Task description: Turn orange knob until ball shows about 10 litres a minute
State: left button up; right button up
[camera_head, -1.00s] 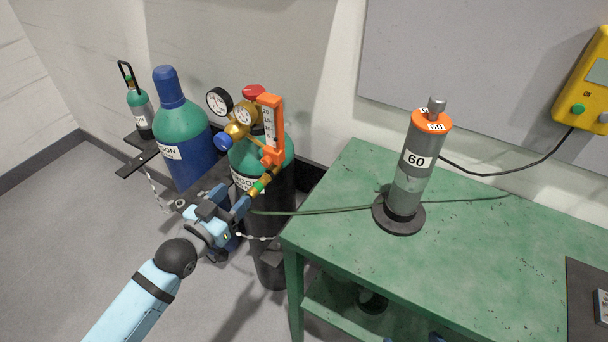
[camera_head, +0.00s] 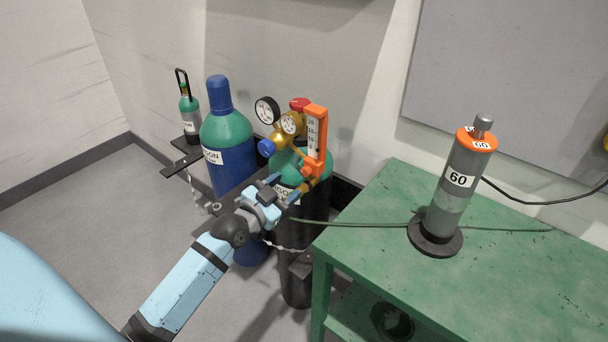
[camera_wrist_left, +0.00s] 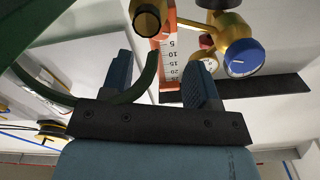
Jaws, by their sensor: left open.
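The flowmeter (camera_head: 316,135) is an upright orange body with a white numbered scale, on the brass regulator of a green-topped black cylinder. It also shows upside down in the left wrist view (camera_wrist_left: 168,45), with 5, 10, 15 and 20 legible. The orange knob (camera_head: 311,168) is at the flowmeter's lower end in the head view, partly crowded by the brass outlet. I cannot make out the ball. My left gripper (camera_head: 283,188) is open and empty, just below and left of the knob; its fingers (camera_wrist_left: 160,82) spread either side of the flowmeter's line in the wrist view. My right gripper is not in view.
A green hose (camera_head: 350,223) runs from the outlet across the green table (camera_head: 385,275). A grey column with an orange top marked 60 (camera_head: 458,185) stands there. A blue regulator knob (camera_head: 266,148), two gauges and a blue argon cylinder (camera_head: 233,167) are close to the left.

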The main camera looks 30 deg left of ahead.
aim_at(304, 172)
pick_arm(q)
jog(key=w, duration=0.7)
jog(key=shift+d, duration=0.3)
jog(key=c, duration=0.9)
